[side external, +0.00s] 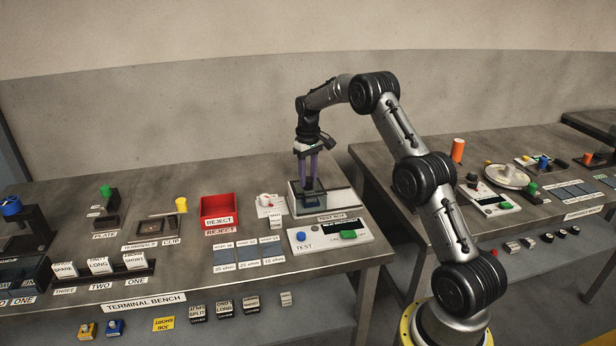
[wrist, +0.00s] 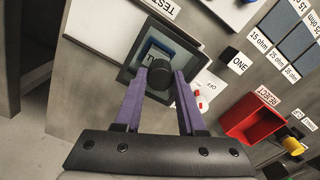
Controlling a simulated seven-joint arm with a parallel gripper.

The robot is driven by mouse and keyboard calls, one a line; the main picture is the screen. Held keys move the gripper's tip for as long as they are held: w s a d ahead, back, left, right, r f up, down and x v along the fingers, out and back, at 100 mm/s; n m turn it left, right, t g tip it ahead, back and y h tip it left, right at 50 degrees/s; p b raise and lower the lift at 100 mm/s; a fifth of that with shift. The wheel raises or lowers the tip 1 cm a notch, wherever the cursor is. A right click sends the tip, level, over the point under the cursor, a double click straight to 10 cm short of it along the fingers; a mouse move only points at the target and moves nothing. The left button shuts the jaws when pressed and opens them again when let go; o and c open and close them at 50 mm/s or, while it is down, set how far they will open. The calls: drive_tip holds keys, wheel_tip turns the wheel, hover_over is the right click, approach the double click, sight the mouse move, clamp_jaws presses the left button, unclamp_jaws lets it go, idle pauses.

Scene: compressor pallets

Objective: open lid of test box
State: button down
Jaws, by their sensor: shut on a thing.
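The test box (side external: 297,204) stands near the right end of the terminal bench, behind the TEST panel. In the wrist view its dark square frame (wrist: 128,72) surrounds a blue labelled part. A round black knob (wrist: 160,70) is between the purple fingers of my gripper (wrist: 164,78), which is shut on it. In the side view my gripper (side external: 308,186) points straight down at the box. The lid itself is hard to make out, and I cannot tell whether it is raised. The fingers and knob hide part of the box's inside.
The TEST panel (side external: 325,239) with blue and green buttons lies in front of the box. A red REJECT bin (side external: 221,209) is to the left, with resistor pads (side external: 248,255) nearer the front. A second bench (side external: 400,196) stands to the right across a gap.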

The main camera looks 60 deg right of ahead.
drive_tip(key=s+d, duration=0.6)
drive_tip(key=d, duration=0.1)
drive_tip(key=shift+s, duration=0.4)
drive_tip(key=shift+r, duration=0.1)
drive_tip(key=c, duration=0.5)
unclamp_jaws()
wheel_tip(320, 180, up, 14)
